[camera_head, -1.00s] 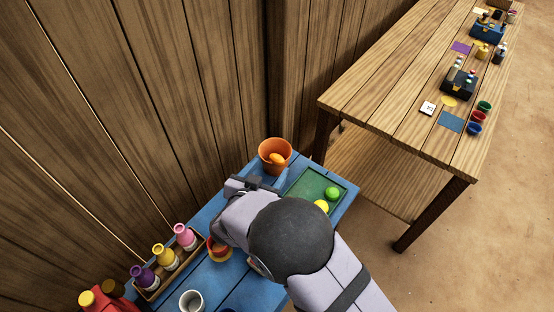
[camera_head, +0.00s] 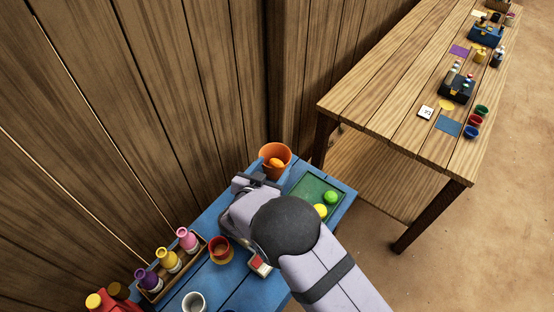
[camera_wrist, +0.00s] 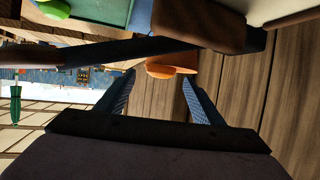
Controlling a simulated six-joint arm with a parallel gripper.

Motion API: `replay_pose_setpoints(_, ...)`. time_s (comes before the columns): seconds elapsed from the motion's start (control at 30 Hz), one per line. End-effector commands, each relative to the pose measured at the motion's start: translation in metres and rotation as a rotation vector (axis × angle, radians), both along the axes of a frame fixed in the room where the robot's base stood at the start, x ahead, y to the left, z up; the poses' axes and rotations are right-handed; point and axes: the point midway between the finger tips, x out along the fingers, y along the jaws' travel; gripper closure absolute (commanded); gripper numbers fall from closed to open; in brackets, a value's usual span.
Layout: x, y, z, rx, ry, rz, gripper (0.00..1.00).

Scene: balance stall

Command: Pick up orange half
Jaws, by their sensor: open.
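The orange half (camera_head: 276,163) shows as a bright orange piece inside the orange bucket (camera_head: 268,151) at the far end of the blue table. My gripper (camera_head: 258,180) is just in front of the bucket on its near side, and its fingers are mostly hidden by my own wrist. In the wrist view my gripper (camera_wrist: 158,77) is open, with nothing between the two fingers. The orange half (camera_wrist: 160,71) and the bucket (camera_wrist: 182,58) show beyond the fingertips there, partly hidden by a dark bar.
A green tray (camera_head: 335,187) with a green and a yellow round fruit lies right of my gripper. A wooden rack with several bottles (camera_head: 168,259), a red cup (camera_head: 220,248) and a white cup (camera_head: 194,302) stand nearer. The plank wall is close on the left.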

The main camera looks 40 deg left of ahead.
Motion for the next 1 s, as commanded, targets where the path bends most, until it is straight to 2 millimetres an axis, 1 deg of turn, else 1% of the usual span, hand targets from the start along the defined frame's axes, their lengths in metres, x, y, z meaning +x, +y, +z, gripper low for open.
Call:
replay_pose_setpoints(0.03, 0.006, 0.001, 0.000, -0.001, 0.001, -0.003, 0.39)
replay_pose_setpoints(0.2, 0.018, 0.005, -0.006, 0.000, 0.000, -0.001, 0.39)
replay_pose_setpoints(0.5, 0.020, 0.006, -0.008, 0.000, 0.000, 0.000, 0.39)
replay_pose_setpoints(0.57, 0.020, 0.006, -0.008, 0.000, 0.000, 0.000, 0.53)
replay_pose_setpoints(0.6, 0.020, 0.006, -0.008, 0.000, 0.000, 0.000, 0.62)
replay_pose_setpoints(0.67, 0.020, 0.006, -0.008, 0.000, 0.000, 0.000, 0.77)
replay_pose_setpoints(0.7, 0.020, 0.006, -0.008, 0.000, 0.000, 0.000, 0.82)
replay_pose_setpoints(0.73, 0.020, 0.006, -0.008, 0.000, 0.000, 0.000, 0.82)
replay_pose_setpoints(0.77, 0.020, 0.006, -0.008, 0.000, 0.000, 0.000, 0.86)
replay_pose_setpoints(1.0, 0.020, 0.006, -0.008, 0.000, -0.001, 0.000, 0.86)
